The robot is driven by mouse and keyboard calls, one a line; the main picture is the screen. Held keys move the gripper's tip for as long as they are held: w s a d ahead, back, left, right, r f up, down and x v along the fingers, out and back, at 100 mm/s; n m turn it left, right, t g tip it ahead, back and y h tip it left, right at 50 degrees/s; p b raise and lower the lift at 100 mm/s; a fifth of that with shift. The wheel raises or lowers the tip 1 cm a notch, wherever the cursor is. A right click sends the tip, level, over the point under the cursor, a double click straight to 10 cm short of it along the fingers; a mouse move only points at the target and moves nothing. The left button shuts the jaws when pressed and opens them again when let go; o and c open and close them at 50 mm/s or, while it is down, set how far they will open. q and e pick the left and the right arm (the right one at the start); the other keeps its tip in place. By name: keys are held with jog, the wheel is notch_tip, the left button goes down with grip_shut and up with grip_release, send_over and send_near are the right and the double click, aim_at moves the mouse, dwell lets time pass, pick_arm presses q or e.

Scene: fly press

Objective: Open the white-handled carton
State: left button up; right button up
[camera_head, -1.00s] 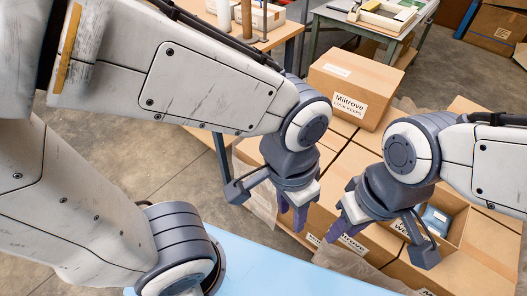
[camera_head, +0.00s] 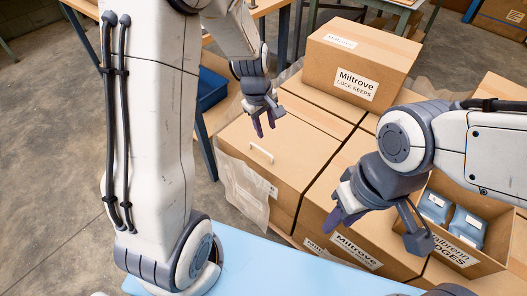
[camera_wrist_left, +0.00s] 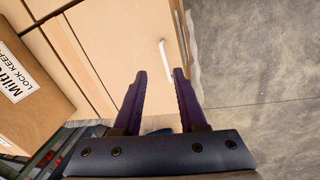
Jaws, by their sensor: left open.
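The white-handled carton (camera_head: 240,181) is brown and closed, left of the other cartons in the head view. Its white handle (camera_head: 262,153) lies on the top near the left edge. In the left wrist view the handle (camera_wrist_left: 166,56) stands just beyond the fingertips, above the carton top (camera_wrist_left: 118,48). My left gripper (camera_head: 264,130) is open and empty above the carton's far part, apart from the handle. In the left wrist view its purple fingers (camera_wrist_left: 158,74) are spread. My right gripper (camera_head: 340,216) hangs over the cartons to the right; its finger gap is not clear.
A carton labelled Miltrove (camera_head: 345,62) stands behind on other cartons. An open carton (camera_head: 465,258) with blue packs (camera_head: 467,226) is at the right. A pale blue surface (camera_head: 265,268) lies in front. Bare floor (camera_head: 60,180) is to the left, and a wooden bench (camera_head: 225,112) is behind.

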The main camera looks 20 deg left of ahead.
pick_arm(q)
jog(key=n+b, duration=0.1)
jog(key=n, duration=0.1)
send_near(262, 150)
jog(key=f+b, duration=0.1)
jog(key=f, duration=0.1)
jog(key=w+f+b, duration=0.1)
jog(key=f, duration=0.4)
jog(key=shift+w+d+f+b, duration=0.15)
jog(key=shift+w+d+b, duration=0.05)
jog(key=shift+d+b, duration=0.2)
pick_arm(e)
notch_tip(262, 150, down, 5)
jog(key=shift+r, duration=0.1)
pick_arm(q)
grip_shut()
dwell(0.4)
